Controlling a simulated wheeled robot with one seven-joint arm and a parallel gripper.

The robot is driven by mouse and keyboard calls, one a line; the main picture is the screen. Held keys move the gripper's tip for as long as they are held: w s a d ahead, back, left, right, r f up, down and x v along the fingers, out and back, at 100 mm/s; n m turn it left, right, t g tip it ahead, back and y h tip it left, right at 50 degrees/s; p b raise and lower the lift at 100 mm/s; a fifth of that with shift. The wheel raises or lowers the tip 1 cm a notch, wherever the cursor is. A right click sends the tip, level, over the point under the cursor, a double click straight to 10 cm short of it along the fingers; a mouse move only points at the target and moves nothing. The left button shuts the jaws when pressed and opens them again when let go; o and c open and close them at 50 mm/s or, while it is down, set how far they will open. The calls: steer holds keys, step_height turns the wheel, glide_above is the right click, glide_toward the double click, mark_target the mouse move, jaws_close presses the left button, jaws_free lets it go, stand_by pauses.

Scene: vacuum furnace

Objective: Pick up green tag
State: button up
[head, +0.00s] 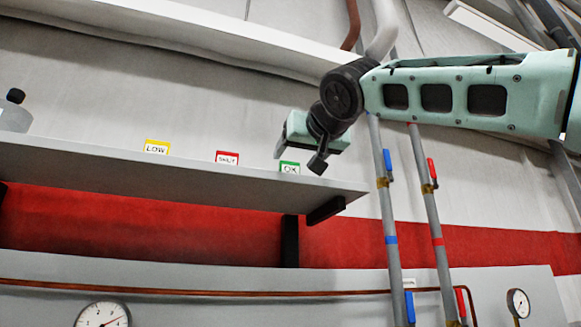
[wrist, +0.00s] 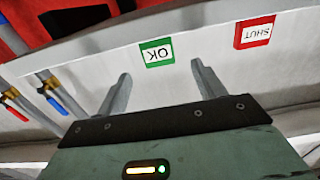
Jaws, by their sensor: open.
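The green tag (head: 289,168), marked OK, stands at the front edge of the grey shelf (head: 180,171), near its right end. It also shows in the wrist view (wrist: 157,53), upside down, ahead of my gripper and roughly between the lines of its two fingers. My gripper (head: 298,160) is at the shelf beside the tag in the head view, and its open fingers show in the wrist view (wrist: 160,85). Nothing is between the fingers. The exact gap between fingertips and tag is hard to tell.
A red SHUT tag (head: 227,157) and a yellow LOW tag (head: 157,147) stand to the left on the same shelf. A bottle (head: 14,113) is at the far left. Vertical pipes with blue and red valve handles (head: 388,165) run right of the shelf end. Gauges sit below.

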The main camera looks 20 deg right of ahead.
mark_target(291, 166)
steer(key=w+p, duration=0.1)
steer(key=w, duration=0.2)
steer(key=w+p, duration=0.3)
steer(key=w, duration=0.1)
steer(key=shift+w+r, duration=0.15)
steer(key=shift+w, duration=0.1)
steer(key=shift+w+p, duration=0.3)
steer(key=shift+w, duration=0.05)
steer(key=shift+f, duration=0.2)
steer(key=shift+c, duration=0.3)
steer(key=c, duration=1)
